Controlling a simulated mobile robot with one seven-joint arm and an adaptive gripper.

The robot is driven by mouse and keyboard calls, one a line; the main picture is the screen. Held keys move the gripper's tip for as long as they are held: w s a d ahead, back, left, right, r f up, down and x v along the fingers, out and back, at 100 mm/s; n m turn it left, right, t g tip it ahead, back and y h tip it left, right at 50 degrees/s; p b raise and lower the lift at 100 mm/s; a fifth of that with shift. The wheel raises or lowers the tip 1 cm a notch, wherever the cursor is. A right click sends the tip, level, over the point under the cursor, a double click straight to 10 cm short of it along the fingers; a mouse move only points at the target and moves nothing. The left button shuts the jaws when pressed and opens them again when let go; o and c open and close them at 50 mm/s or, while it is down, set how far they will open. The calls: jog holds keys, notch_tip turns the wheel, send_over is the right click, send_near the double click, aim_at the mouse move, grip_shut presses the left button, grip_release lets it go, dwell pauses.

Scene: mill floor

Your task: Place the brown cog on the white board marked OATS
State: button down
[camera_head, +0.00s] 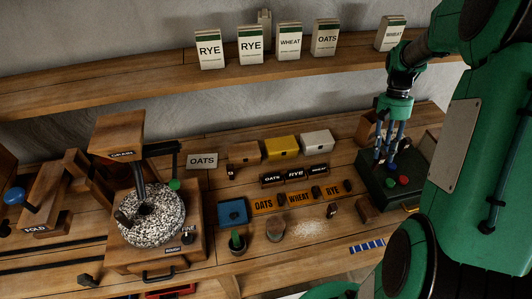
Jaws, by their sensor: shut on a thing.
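The white board marked OATS (202,160) stands at the back of the bench, left of the brown box. My gripper is far to the right of the board.
Brown, yellow (281,147) and white boxes stand right of the board. Orange plates (299,198) marked OATS, WHEAT and RYE lie mid-bench. A stone mill (152,220) with a crank (174,165) stands left. A small cactus (237,242) is in front. Grain packets (289,42) line the shelf above.

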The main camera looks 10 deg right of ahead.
jog(key=w+a+n+t+h, duration=0.1)
jog(key=w+a+n+h, duration=0.1)
jog(key=w+a+n, duration=0.5)
jog(key=w+a+n+t+h+p, duration=0.15)
jog(key=a+n, duration=0.25)
jog(key=a, duration=0.6)
jog(key=w+a+n+t+h, duration=0.1)
jog(key=w+a+n+h, duration=0.1)
jog(key=w+a+n, duration=0.5)
jog(key=s+a+n+t+y, duration=0.15)
jog(key=a+n, duration=0.55)
jog(key=a, duration=0.8)
jog(key=a+n+t+y, duration=0.1)
jog(key=a+n+t, duration=0.2)
jog(key=a+n, duration=0.85)
jog(key=a+f+m, duration=0.3)
jog(key=f+m, duration=0.2)
jog(key=f, duration=0.8)
jog(key=shift+a, duration=0.3)
jog(key=shift+m+p, duration=0.45)
jog(key=shift+p, duration=0.3)
jog(key=shift+w, duration=0.1)
jog(key=w+a, duration=0.2)
jog(key=w, duration=0.5)
jog(key=w+a+f, duration=0.1)
jog(key=w+a, duration=0.2)
jog(key=w, duration=0.5)
jog(key=shift+a+f, duration=0.3)
jog(key=shift+a, duration=0.05)
